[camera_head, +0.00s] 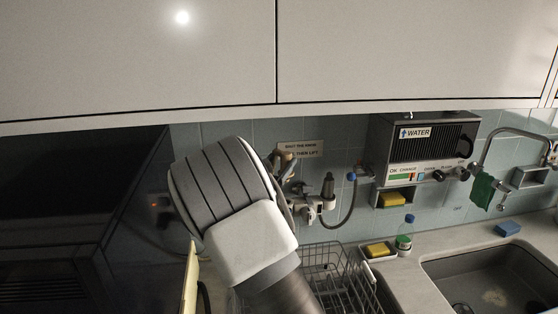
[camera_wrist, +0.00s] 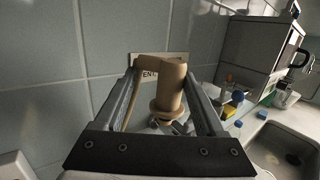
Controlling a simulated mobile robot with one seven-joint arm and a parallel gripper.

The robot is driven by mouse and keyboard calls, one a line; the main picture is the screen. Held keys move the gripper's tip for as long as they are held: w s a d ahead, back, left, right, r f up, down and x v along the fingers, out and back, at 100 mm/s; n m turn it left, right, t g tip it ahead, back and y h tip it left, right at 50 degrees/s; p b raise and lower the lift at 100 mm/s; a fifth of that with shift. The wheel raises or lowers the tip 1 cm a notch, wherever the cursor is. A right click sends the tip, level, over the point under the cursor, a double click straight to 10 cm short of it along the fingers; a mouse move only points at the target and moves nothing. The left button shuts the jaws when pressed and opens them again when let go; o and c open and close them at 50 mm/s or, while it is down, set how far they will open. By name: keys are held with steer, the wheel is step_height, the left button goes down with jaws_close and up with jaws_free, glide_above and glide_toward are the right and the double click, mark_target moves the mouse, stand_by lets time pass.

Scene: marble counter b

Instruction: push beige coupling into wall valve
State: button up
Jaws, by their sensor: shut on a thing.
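The beige coupling (camera_wrist: 168,92) is between the two fingers of my gripper (camera_wrist: 163,74), which is shut on it. A beige hose bends from its top down the left side. In the head view my wrist hides most of the gripper, and only a little of the beige coupling (camera_head: 287,159) shows beside it. The wall valve (camera_head: 312,205) is a pale fitting on the tiles, just right of and below the gripper. Metal parts (camera_wrist: 172,128) show under the coupling's flange in the wrist view. I cannot tell whether the coupling touches the valve.
A dark-tipped grey fitting (camera_head: 328,185) stands at the valve, near a grey hose (camera_head: 349,205). A wire rack (camera_head: 335,265) is below. The water unit (camera_head: 425,145), bottle (camera_head: 404,236), yellow sponge (camera_head: 379,249) and sink (camera_head: 490,275) are to the right. Cabinets (camera_head: 400,50) overhang above.

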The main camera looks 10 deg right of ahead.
steer(key=shift+s+f, duration=0.1)
steer(key=shift+f+b, duration=0.2)
steer(key=shift+b, duration=0.1)
steer(key=shift+f+b, duration=2.05)
steer(key=shift+f, duration=0.6)
steer(key=shift+f+b, duration=1.65)
steer(key=shift+f, duration=0.1)
steer(key=o, duration=1.4)
steer(key=shift+s, duration=0.1)
steer(key=b+v, duration=0.1)
steer(key=v, duration=1.6)
steer(key=shift+s, duration=0.1)
